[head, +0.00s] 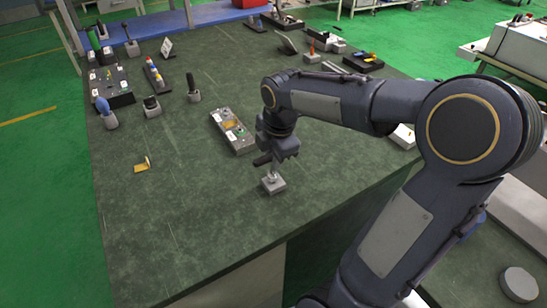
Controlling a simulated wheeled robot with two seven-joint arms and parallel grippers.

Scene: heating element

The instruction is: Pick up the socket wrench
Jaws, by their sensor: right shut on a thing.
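My right gripper (272,160) reaches down near the right front part of the dark green table. It is shut on a thin upright tool that looks like the socket wrench (271,174). The lower end of the tool is at a small grey block (273,185) on the table. I cannot tell whether the tool still sits in the block or is just above it. My gripper and wrist hide the upper part of the tool. My left gripper is not in view.
A grey fixture (232,131) with small parts lies just behind and left of my right gripper. A yellow bracket (142,164) lies at the left. Tool holders and trays (110,86) stand at the back left. The table's front left area is clear.

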